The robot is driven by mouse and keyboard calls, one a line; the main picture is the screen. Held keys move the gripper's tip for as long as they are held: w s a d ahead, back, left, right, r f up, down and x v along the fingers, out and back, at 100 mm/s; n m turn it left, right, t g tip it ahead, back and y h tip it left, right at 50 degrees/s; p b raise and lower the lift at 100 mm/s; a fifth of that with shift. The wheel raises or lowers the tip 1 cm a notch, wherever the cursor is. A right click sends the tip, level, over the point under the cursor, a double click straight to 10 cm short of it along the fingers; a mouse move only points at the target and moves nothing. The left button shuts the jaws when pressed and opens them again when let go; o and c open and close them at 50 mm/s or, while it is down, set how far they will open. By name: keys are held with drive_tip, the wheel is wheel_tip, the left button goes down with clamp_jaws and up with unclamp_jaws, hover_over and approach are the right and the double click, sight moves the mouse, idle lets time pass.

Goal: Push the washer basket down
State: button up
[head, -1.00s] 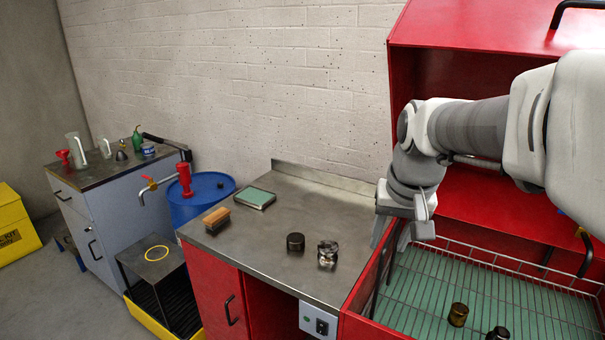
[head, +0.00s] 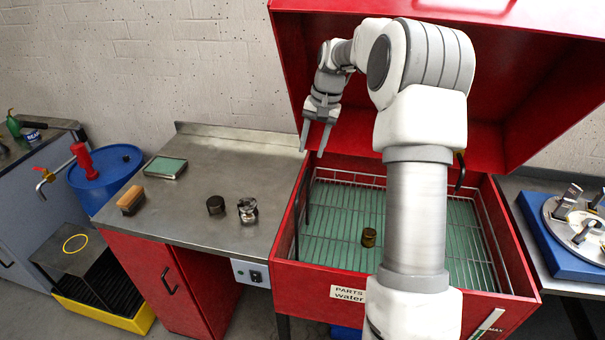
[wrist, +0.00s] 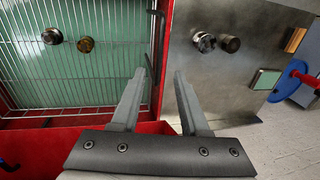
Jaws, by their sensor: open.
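The washer basket (head: 335,222) is a wire-mesh basket inside the open red parts washer (head: 316,292), over a green surface. It also shows at the left of the wrist view (wrist: 105,78). My gripper (head: 313,151) is open and empty, pointing down near the washer's back left corner. In the wrist view my open fingers (wrist: 160,76) frame the washer's left wall, with a dark upright bar (wrist: 155,42) just beyond them. I see no contact with the basket. A brass part (head: 369,238) sits in the basket. A darker part (wrist: 52,36) beside it shows only in the wrist view.
The raised red lid (head: 545,60) overhangs the washer. A steel bench (head: 205,255) on the left holds a brush (head: 130,200), a green-topped pad (head: 166,167) and two small metal parts (head: 247,211). A blue rotor stand (head: 560,245) stands at the right.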

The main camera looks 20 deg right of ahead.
sight(302, 185)
drive_tip(key=f, duration=0.3)
drive_tip(key=a+f, duration=0.1)
drive_tip(key=f, duration=0.3)
drive_tip(key=w+a+f+p, duration=0.1)
drive_tip(key=f, duration=0.3)
drive_tip(key=shift+w+f, duration=0.1)
drive_tip(key=shift+f, duration=0.1)
drive_tip(key=shift+c, duration=0.3)
clamp_jaws()
idle(0.8)
